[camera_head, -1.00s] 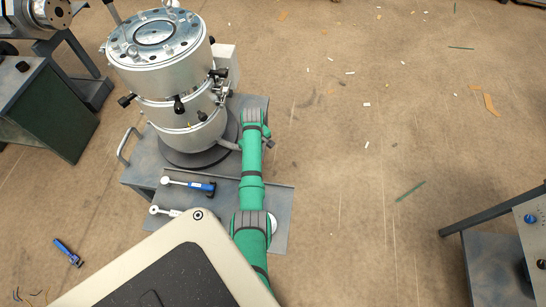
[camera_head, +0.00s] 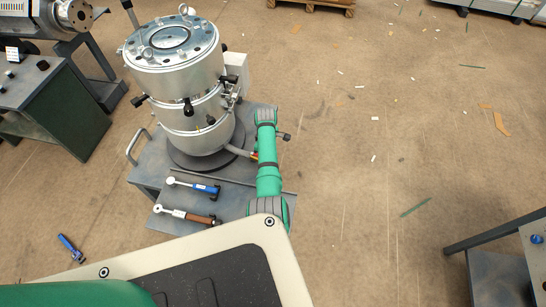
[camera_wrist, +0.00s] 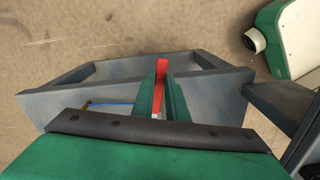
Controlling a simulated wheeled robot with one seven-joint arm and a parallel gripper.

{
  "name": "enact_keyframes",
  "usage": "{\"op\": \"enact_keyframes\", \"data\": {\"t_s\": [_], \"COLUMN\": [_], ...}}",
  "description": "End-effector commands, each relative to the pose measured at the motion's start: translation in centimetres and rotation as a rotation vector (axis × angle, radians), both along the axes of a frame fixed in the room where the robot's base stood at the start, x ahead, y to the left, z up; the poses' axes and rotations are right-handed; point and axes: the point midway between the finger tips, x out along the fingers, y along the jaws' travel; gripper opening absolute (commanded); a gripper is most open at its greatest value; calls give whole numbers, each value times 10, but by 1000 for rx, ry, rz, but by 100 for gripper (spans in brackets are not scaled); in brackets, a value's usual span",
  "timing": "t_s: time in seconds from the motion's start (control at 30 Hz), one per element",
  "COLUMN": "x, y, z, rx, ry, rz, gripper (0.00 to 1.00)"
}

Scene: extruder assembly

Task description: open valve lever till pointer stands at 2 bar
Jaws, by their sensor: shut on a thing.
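The red valve lever (camera_wrist: 161,72) shows in the wrist view between the two green fingers of my gripper (camera_wrist: 162,92). The gripper is shut on it. In the head view my green arm reaches to the right side of the steel vessel (camera_head: 180,70), where a hose (camera_head: 238,151) meets a small red and yellow spot (camera_head: 254,156). My gripper is mostly hidden by the arm there. I cannot make out the pressure dial or its pointer in either view.
A grey cart (camera_head: 150,178) carries the vessel and two wrenches, one blue-handled (camera_head: 205,188) and one brown-handled (camera_head: 198,218). A blue tool (camera_head: 70,247) lies on the floor at left.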

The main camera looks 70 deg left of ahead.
Motion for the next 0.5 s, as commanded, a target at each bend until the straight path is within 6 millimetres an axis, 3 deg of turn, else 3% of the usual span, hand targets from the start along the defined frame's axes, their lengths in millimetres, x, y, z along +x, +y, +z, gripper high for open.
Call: {"op": "enact_keyframes", "data": {"t_s": [0.4,0.43,0.5], "x": [-3,-3,-3], "y": [5,5,5], "z": [3,3,3], "rx": [8,8,8], "ry": [-1,-1,-1], "rz": [14,14,13], "gripper": [0,17,32]}}
